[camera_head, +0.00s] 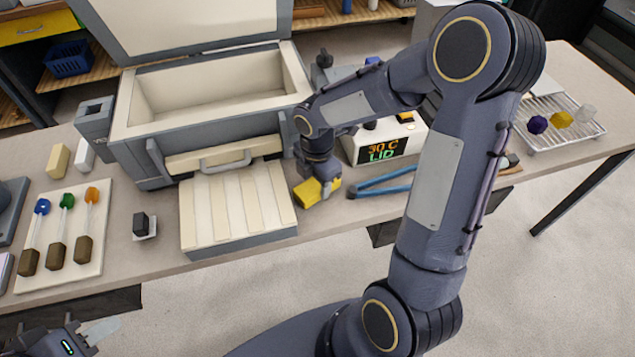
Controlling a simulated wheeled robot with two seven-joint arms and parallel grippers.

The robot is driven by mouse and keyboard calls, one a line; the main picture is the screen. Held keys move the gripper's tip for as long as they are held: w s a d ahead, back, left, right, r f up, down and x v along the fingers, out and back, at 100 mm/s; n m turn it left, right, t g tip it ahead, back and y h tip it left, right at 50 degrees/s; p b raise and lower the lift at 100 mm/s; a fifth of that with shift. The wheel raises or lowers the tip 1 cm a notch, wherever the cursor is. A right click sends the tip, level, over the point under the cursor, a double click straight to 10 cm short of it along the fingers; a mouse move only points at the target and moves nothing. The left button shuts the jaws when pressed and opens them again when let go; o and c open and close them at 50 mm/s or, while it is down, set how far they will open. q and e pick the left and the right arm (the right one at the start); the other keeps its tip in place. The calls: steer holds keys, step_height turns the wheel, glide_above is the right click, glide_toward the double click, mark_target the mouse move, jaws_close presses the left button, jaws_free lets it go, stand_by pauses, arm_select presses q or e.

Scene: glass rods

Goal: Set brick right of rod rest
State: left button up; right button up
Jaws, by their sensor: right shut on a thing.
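My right gripper (320,187) is shut on a yellow brick (304,194), low at the table by the right edge of a ridged cream and grey block (240,236). The gripper hides the brick's middle, and I cannot tell whether the brick touches the table. A cream board (88,270) at the left holds three rods with blue, green and orange tips and brown ends. I cannot tell whether the ridged block or this board is the rod rest. My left gripper (88,334) is partly in view at the bottom left, below the table edge; its fingers are unclear.
An open kiln-like box (140,155) stands behind the ridged block. A display unit (410,145) reading "30 C LID" and blue tongs (380,187) lie right of the brick. A small dark block (140,224) stands left. A wire rack (575,133) is far right.

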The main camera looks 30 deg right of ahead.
steer(key=shift+f, duration=0.4)
steer(key=shift+f, duration=0.15)
steer(key=o, duration=1.1)
